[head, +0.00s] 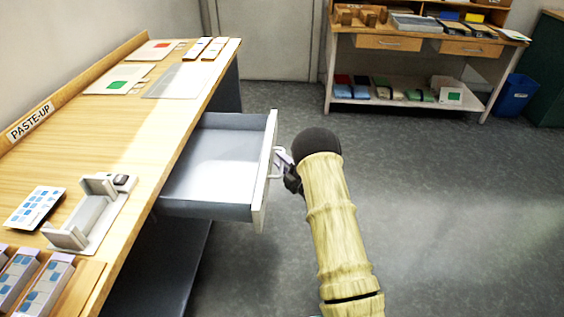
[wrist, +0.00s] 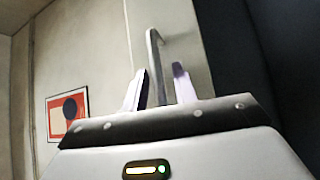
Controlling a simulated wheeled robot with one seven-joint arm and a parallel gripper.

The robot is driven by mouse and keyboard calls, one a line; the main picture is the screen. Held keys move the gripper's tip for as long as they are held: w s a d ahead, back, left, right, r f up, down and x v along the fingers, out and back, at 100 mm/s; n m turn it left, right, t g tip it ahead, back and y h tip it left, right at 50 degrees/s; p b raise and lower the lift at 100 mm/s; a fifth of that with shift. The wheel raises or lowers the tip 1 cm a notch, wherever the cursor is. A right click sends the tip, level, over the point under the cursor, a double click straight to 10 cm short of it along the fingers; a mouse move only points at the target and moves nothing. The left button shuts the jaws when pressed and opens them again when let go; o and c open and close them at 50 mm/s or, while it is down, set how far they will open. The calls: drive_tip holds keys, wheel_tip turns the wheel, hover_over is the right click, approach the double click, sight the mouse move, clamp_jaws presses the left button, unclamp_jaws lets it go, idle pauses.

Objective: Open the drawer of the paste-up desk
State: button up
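The paste-up desk (head: 140,140) stands at the left, with a "PASTE-UP" label on its back edge. Its grey drawer (head: 215,165) is pulled well out and looks empty inside. The handle (head: 276,163) is on the drawer's white front (head: 266,180). My gripper (head: 287,172) is at the handle, partly hidden by my wrist. In the wrist view, the handle (wrist: 155,55) runs between the two fingers of my gripper (wrist: 160,80). The fingers stand apart, with a gap visible beside the bar, so they look open around it.
A grey holder (head: 85,220), cards (head: 35,207) and paper sheets lie on the desk top. A second table (head: 420,50) with a lower shelf stands at the back right, beside a blue bin (head: 515,95). The floor (head: 450,200) to the right is clear.

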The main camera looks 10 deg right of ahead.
drive_tip(key=shift+d, duration=0.1)
drive_tip(key=v, duration=1.7)
drive_tip(key=shift+s, duration=0.2)
drive_tip(key=shift+w, duration=0.1)
